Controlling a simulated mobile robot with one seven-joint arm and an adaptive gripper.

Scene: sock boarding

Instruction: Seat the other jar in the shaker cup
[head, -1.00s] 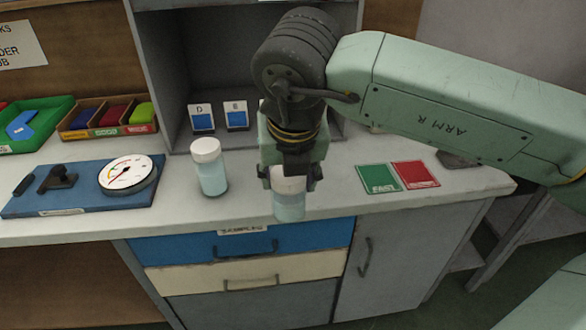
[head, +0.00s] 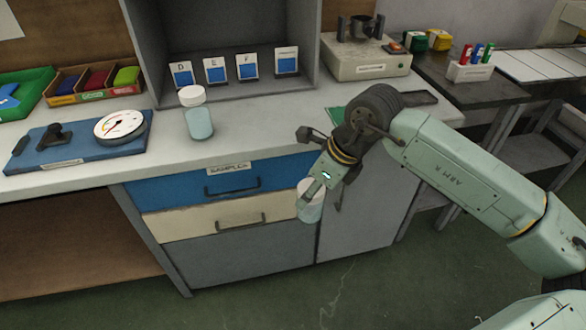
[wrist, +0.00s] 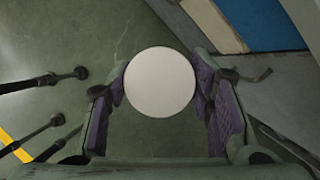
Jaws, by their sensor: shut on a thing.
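A jar with a white lid and pale blue contents (head: 310,210) is in my gripper (head: 325,192), held in front of the cabinet, clear of the counter. In the wrist view its round white lid (wrist: 160,82) sits between the two purple finger pads, which close on both sides. A second jar of the same kind (head: 198,120) stands upright on the counter at left of centre. The shaker cup (head: 362,28) appears as a dark holder on top of a beige machine (head: 345,62) at the back right, well away from my gripper. Its inside is hard to make out.
A dial gauge on a blue board (head: 75,148) lies at the counter's left. Cards D, E, F and another stand in the grey alcove (head: 215,92). A pen rack (head: 482,72) stands right of the machine. Green floor is open in front of the cabinet.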

